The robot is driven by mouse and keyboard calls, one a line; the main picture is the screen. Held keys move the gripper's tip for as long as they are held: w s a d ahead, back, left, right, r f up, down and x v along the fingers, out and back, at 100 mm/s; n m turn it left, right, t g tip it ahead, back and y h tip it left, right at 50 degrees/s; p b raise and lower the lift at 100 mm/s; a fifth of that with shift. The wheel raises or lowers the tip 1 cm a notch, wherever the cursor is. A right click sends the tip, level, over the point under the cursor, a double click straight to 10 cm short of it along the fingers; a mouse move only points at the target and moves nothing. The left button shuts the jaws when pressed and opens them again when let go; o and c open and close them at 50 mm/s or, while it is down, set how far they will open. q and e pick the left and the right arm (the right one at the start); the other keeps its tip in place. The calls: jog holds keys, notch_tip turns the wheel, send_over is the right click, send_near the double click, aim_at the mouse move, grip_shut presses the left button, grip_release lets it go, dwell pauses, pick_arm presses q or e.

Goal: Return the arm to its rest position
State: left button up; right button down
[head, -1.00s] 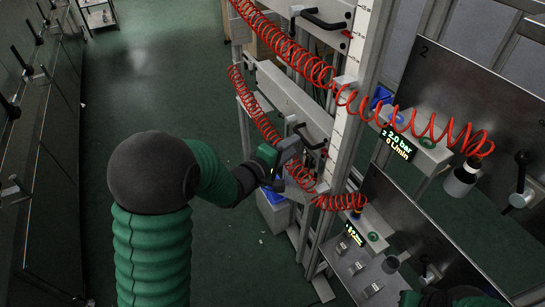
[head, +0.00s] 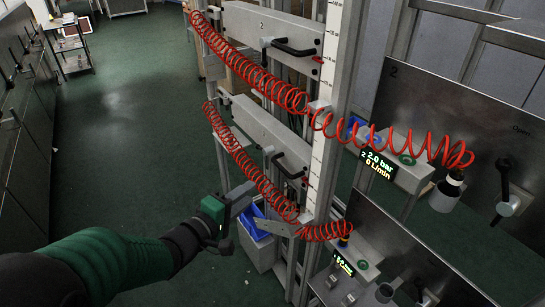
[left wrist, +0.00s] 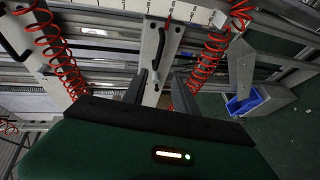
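My left arm comes in from the lower left of the head view, green-sleeved with a dark joint. Its gripper (head: 246,192) is held out in front of the machine frame, left of the lower red coiled hose and above the grey bin. In the left wrist view, the two dark fingers of this gripper (left wrist: 159,82) stand apart with nothing held between them. Behind them is a pale bar with a black handle (left wrist: 159,48). My right gripper does not show in either view.
Red coiled hoses (head: 285,95) hang along the machine frame. A grey bin with a blue liner (head: 257,240) stands below my gripper. Display boxes (head: 400,170) and steel panels (head: 440,130) are at right. A cart (head: 70,48) stands far left; the green floor between is clear.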

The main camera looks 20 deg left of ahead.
pick_arm(q)
jog(key=s+a+f+m+g+y, duration=0.1)
jog(key=s+f+m+g+y, duration=0.15)
jog(key=f, duration=0.35)
jog(key=s+a+f+m+g+y, duration=0.1)
jog(key=f+m+g+y, duration=0.15)
jog(key=f+m, duration=0.2)
jog(key=s+d+f+m+g+h, duration=0.1)
jog(key=s+d+f+m+g, duration=0.25)
jog(key=s, duration=0.25)
jog(key=s+d+f+m+g, duration=0.2)
jog(key=s+f+m+g, duration=0.15)
jog(key=s, duration=0.25)
notch_tip(320, 180, up, 12)
jog(key=p, duration=1.2)
jog(key=shift+s+d+f+g, duration=0.15)
jog(key=shift+f+g, duration=0.1)
jog(key=shift+g, duration=0.05)
